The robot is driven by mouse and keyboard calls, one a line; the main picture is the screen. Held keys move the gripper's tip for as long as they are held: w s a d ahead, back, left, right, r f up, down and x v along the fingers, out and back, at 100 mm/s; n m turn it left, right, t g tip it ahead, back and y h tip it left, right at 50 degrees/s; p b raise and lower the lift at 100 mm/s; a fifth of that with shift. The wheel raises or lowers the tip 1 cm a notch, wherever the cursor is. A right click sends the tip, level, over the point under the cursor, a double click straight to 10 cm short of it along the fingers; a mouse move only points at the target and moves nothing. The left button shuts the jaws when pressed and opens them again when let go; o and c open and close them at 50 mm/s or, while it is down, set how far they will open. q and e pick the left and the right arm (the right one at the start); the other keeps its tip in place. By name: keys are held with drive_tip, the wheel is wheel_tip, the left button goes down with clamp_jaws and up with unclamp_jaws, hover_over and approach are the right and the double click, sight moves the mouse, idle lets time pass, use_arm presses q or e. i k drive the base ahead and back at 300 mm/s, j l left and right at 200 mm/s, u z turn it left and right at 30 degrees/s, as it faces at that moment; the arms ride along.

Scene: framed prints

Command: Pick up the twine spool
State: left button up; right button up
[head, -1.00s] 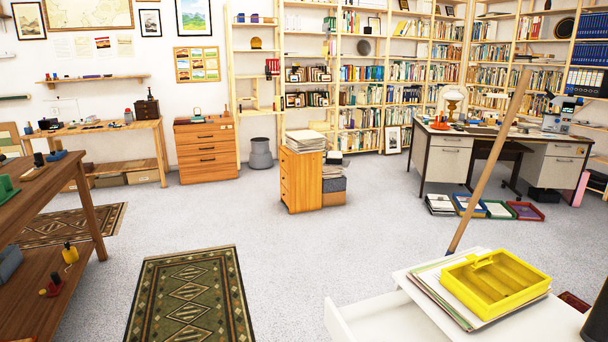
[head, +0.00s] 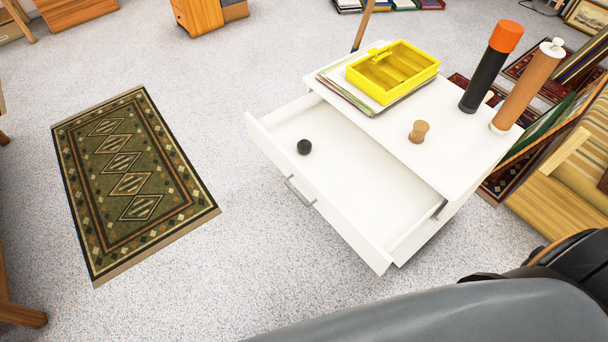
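The twine spool (head: 418,132) is a small tan spool with a narrow waist. Neither my left nor my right gripper shows in the head view. A grey arm link, likely mine, crosses the bottom right corner, well apart from the spool.
The open white drawer (head: 335,190) holds a small black round object (head: 304,147). A yellow tray (head: 393,72) on papers, a black tube with an orange cap (head: 490,67) and a brown cylinder (head: 528,86) share the top. A patterned rug (head: 130,185) lies left.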

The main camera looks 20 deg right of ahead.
sight(421, 127)
drive_tip(key=l+z, duration=0.1)
drive_tip(key=z, duration=0.35)
drive_tip(key=l+z, duration=0.1)
drive_tip(key=z, duration=0.35)
drive_tip(key=l+z, duration=0.1)
drive_tip(key=z, duration=0.35)
